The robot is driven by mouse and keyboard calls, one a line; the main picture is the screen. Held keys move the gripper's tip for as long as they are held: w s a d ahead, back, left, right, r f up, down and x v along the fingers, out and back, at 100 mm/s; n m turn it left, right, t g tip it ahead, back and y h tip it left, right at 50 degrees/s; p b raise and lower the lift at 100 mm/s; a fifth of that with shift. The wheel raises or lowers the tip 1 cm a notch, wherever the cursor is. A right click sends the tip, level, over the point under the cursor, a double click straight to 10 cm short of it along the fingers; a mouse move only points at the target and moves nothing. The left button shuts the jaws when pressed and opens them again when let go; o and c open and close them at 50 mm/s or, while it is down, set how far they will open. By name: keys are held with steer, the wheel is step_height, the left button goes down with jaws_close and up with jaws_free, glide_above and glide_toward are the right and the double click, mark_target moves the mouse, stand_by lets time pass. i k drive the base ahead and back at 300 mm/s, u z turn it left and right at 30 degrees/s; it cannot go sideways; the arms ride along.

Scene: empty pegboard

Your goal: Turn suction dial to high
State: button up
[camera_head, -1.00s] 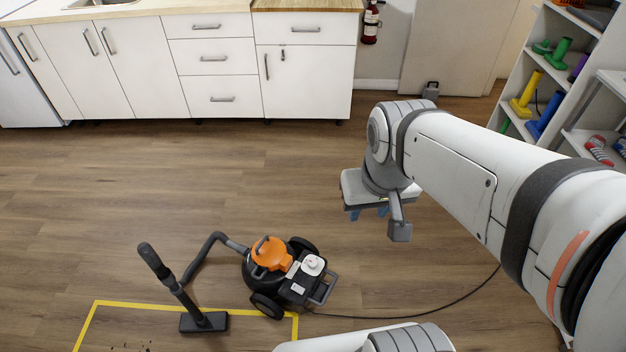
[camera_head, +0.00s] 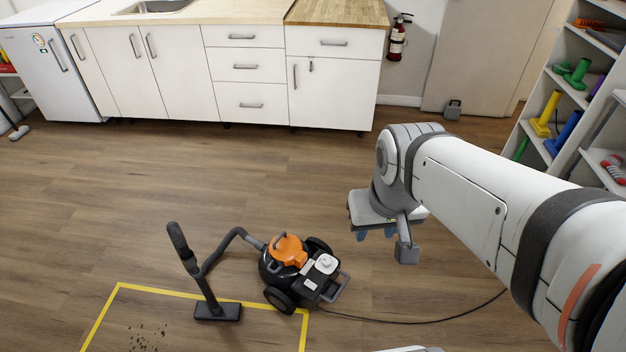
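A black and orange vacuum cleaner (camera_head: 287,262) stands on the wood floor, left of and below my gripper in the picture.
A yellow taped outline (camera_head: 200,297) with dark debris (camera_head: 148,335) lies at the lower left. A black cord (camera_head: 420,321) runs right from the vacuum. White cabinets (camera_head: 170,75) line the back; shelves (camera_head: 545,140) stand at the right. Open floor lies between.

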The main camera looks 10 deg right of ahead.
mark_target(326, 261)
steer(key=i, duration=0.85)
steer(key=z, duration=0.05)
